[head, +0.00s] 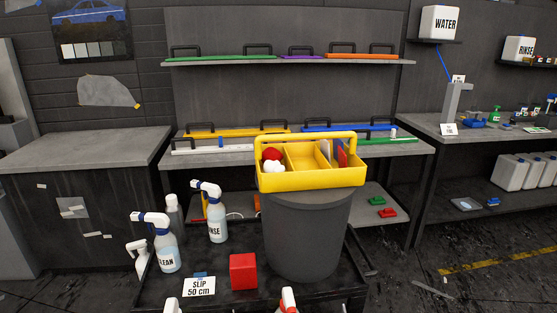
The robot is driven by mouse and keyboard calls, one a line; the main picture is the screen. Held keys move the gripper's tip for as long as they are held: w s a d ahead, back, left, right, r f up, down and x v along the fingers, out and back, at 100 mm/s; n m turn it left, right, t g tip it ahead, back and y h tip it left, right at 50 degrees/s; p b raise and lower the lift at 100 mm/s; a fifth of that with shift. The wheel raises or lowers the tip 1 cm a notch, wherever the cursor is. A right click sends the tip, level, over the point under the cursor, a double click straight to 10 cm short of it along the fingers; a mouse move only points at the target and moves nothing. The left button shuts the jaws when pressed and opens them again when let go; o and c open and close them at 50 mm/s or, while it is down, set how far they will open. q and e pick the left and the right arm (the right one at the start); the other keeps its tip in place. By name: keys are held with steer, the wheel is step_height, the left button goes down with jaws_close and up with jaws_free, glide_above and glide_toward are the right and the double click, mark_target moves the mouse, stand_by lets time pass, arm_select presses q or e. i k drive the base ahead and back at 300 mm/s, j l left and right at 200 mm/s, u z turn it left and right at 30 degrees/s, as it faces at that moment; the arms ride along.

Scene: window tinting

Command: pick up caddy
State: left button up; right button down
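The yellow caddy (310,179) sits on top of a dark grey round bin (307,240) in the middle of the head view. Its yellow handle (305,136) arches above the tray, upright and clear. The caddy is divided into compartments. A dark red ball-like item (271,154) and a white one (274,167) are in its left part, and flat blue, grey and red pieces stand in its right part. Neither of my grippers can be made out in this view, and nothing is seen touching the caddy.
A black cart top (215,303) carries spray bottles marked CLEAN (167,252) and RINSE (217,224), a red block (243,271) and a SLIP sign (199,287). A shelf (219,156) with coloured bars stands behind the caddy. Small white parts at the bottom edge are cut off.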

mark_target(281, 168)
steer(key=i+l+u, duration=0.15)
steer(key=l, duration=0.15)
steer(key=i+l+u, duration=0.1)
steer(key=l, duration=0.25)
steer(key=i+l+u, duration=0.15)
steer(key=l, duration=0.2)
steer(key=i+l, duration=0.15)
steer(key=l, duration=0.2)
steer(key=i+l+u, duration=0.1)
steer(key=l, duration=0.25)
steer(key=i+l, duration=0.15)
steer(key=l, duration=0.25)
